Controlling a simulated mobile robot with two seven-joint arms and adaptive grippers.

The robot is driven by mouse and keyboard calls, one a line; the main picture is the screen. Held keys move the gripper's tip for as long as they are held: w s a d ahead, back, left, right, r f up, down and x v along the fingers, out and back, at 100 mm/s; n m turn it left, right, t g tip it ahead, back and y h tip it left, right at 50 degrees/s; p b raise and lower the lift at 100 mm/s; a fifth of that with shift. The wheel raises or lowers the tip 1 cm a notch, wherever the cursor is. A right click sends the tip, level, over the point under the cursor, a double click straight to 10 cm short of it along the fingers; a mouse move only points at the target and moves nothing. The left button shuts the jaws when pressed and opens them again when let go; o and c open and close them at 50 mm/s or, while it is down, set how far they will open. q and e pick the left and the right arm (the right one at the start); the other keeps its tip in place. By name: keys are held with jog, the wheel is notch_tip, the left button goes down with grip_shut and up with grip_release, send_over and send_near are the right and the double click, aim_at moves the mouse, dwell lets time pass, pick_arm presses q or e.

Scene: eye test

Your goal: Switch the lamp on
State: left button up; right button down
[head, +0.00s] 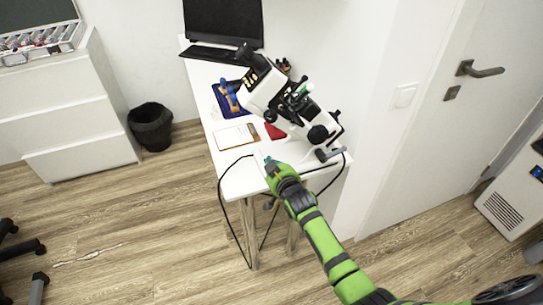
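A white microscope (290,105) with black knobs stands on the white desk (236,180), towards its right side. I see no separate desk lamp, and I cannot tell whether any light on the microscope is lit. My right gripper (268,162) is over the desk's near end, left of and in front of the microscope's base. Its teal fingertips are small and close together here, and I cannot tell whether they are open or shut. I see nothing clearly held in it. My green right arm hides part of the desk's near edge. My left gripper is not in view.
A black cable (223,205) loops over the desk's near edge. A clipboard (236,137), a blue tray (231,98), a keyboard (212,54) and a monitor (224,20) are on the desk. A wall switch (404,96) is beside the door (455,110).

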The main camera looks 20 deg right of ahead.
jog(key=shift+f, duration=0.2)
jog(key=shift+w+r, duration=0.25)
jog(key=shift+w, duration=0.5)
jog(key=shift+r, duration=0.3)
jog(key=r+p, duration=0.3)
jog(key=r, duration=0.1)
jog(key=shift+w+p, duration=0.35)
jog(key=shift+p, duration=0.05)
jog(key=v, duration=1)
jog(key=shift+r, duration=0.2)
jog(key=shift+w+a, duration=0.1)
jog(key=shift+w, duration=0.05)
